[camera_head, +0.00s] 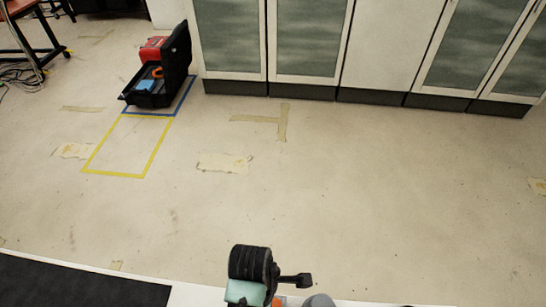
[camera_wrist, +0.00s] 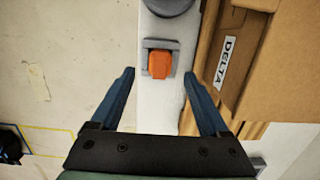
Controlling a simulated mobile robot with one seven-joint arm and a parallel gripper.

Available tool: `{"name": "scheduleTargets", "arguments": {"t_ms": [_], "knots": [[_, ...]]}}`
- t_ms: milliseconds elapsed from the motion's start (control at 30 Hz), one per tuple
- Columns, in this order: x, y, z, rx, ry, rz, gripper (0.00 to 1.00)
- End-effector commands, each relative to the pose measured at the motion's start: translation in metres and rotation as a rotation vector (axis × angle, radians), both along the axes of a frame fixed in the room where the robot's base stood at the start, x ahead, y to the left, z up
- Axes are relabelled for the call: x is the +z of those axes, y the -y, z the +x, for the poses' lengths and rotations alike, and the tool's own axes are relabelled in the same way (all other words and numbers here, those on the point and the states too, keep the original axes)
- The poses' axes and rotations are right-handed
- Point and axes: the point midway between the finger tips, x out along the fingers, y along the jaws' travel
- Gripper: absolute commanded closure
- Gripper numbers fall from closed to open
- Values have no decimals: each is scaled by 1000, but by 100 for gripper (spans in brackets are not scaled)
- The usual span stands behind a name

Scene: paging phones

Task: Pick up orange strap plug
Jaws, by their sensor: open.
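The orange plug (camera_wrist: 160,64) sits in a grey square holder (camera_wrist: 174,45) on a narrow white surface (camera_wrist: 155,108) in the wrist view. My gripper (camera_wrist: 159,75) is open, its two blue fingers spread to the left and right of the plug. The plug lies between the fingertips in the picture, and no finger visibly touches it. I cannot tell the height gap. No strap is clearly visible. In the head view, part of my arm shows at the bottom, with a small orange patch beside it that I cannot identify.
Brown cardboard boxes, one with a DELTA label (camera_wrist: 227,62), stand close to the right finger. A grey round part (camera_wrist: 168,4) is above the holder. An open black toolbox (camera_head: 152,97) stands on the floor near the cabinets (camera_head: 308,38). The middle floor is clear.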

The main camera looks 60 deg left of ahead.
Motion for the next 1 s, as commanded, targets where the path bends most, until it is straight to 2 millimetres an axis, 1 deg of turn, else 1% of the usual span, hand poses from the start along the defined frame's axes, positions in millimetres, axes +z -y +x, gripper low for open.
{"name": "scheduleTargets", "arguments": {"t_ms": [167,400,500,767,867,1000], "knots": [[-11,1,0,2,-1,-1,21],[-44,5,4,1,1,-1,21],[-52,5,5,2,2,1,21],[-54,6,6,1,3,2,21],[-54,5,6,1,3,2,37],[-54,5,6,1,3,2,63]]}}
